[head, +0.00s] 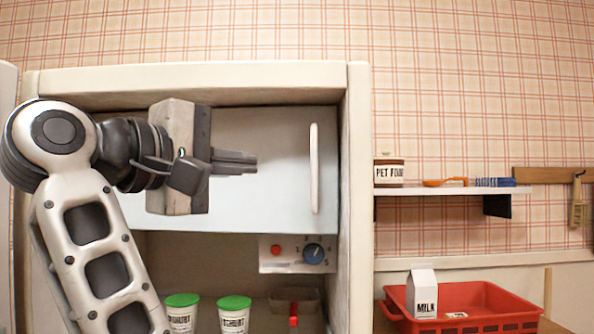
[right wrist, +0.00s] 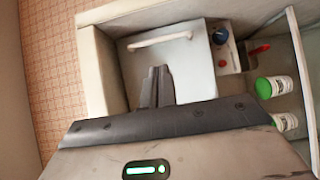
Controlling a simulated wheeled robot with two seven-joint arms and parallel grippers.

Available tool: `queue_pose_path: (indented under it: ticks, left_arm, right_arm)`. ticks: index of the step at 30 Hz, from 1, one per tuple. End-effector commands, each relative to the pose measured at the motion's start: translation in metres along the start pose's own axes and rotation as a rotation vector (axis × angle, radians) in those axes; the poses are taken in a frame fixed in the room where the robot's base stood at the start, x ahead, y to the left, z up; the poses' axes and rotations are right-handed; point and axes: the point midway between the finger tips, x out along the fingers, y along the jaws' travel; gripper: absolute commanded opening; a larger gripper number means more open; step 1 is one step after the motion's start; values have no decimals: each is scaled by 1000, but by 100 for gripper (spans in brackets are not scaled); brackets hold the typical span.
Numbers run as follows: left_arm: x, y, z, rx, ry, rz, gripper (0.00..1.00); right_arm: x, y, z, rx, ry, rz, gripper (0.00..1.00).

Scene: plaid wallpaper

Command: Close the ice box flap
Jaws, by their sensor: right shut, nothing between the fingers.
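The ice box flap (head: 270,150) is a pale blue-white panel across the upper part of the open fridge, with an upright white handle (head: 314,168) near its right end. It stands upright and appears to cover the ice box opening; a small remaining gap cannot be ruled out. The flap (right wrist: 190,70) and its handle (right wrist: 160,39) also show in the right wrist view. My right gripper (head: 254,162) is shut and empty in front of the flap, left of the handle. Its fingers (right wrist: 157,82) point at the flap; contact cannot be told. My left gripper is out of view.
Below the flap are a control panel (head: 290,254) with a blue dial and two green-lidded yoghurt pots (head: 234,315). The fridge side wall (head: 357,200) bounds the right. Beyond it are a shelf (head: 440,190) and a red crate (head: 480,322) with a milk carton (head: 422,292).

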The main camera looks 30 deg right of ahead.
Motion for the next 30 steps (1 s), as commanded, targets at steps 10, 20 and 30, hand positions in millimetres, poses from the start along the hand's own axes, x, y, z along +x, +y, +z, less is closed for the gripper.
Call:
queue_pose_path:
  ticks: [10,20,30]
  left_arm:
    - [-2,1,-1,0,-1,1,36]
    - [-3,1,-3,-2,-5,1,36]
    - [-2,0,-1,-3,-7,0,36]
  right_arm:
    - [74,0,1,-3,-4,-2,0]
    - [120,0,1,-4,-6,3,0]
    - [125,0,1,-4,-3,2,0]
